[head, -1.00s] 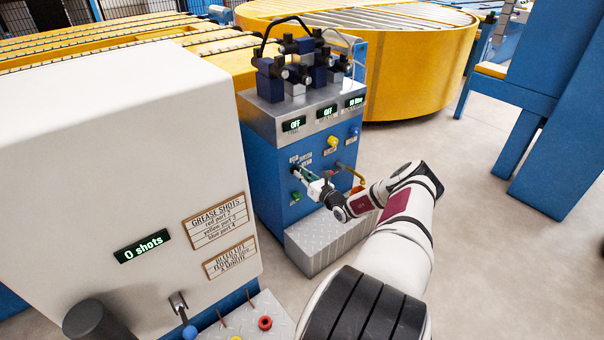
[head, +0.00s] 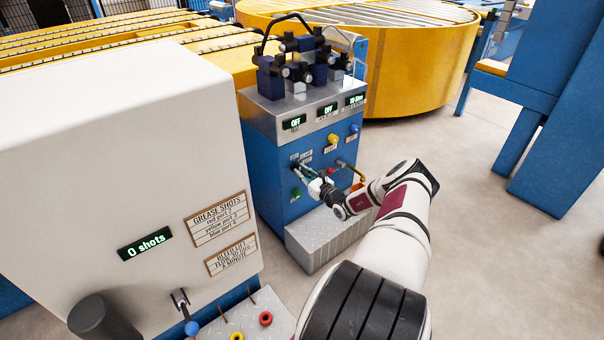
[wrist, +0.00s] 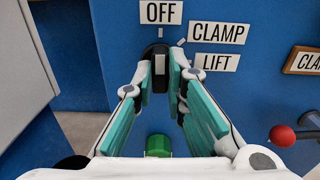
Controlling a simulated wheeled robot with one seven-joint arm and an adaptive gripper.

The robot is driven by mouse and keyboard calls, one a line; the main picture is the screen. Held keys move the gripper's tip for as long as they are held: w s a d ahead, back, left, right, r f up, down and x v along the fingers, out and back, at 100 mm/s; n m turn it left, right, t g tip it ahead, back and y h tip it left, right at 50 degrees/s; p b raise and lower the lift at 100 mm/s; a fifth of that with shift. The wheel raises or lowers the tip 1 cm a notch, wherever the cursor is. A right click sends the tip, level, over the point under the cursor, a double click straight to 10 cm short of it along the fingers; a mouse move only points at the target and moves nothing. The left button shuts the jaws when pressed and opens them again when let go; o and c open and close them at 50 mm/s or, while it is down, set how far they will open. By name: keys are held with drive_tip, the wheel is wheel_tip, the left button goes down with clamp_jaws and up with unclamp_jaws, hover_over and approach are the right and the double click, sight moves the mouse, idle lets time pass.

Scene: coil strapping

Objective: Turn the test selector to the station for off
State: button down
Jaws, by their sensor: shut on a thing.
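The test selector (wrist: 159,62) is a dark knob with a pale bar, on the blue cabinet front in the wrist view. Its bar stands about upright, in line with the OFF label (wrist: 161,12) above it. The CLAMP label (wrist: 218,33) and LIFT label (wrist: 216,62) are to its right. My gripper (wrist: 160,75) has its green-padded fingers shut on the knob, one on each side. In the head view my gripper (head: 308,176) reaches the blue cabinet's front; the knob is too small there to read.
A green button (wrist: 158,145) is below the selector and a red-knobbed lever (wrist: 283,135) to its right. The cabinet (head: 265,165) has displays, two reading OFF. A white cabinet (head: 110,150) stands at left, a metal step (head: 315,240) below. Open floor lies at right.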

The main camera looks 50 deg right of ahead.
drive_tip(key=c, duration=1.6)
unclamp_jaws()
drive_tip(key=v, duration=1.2)
drive_tip(key=shift+s+f, duration=0.1)
drive_tip(key=shift+f, duration=0.05)
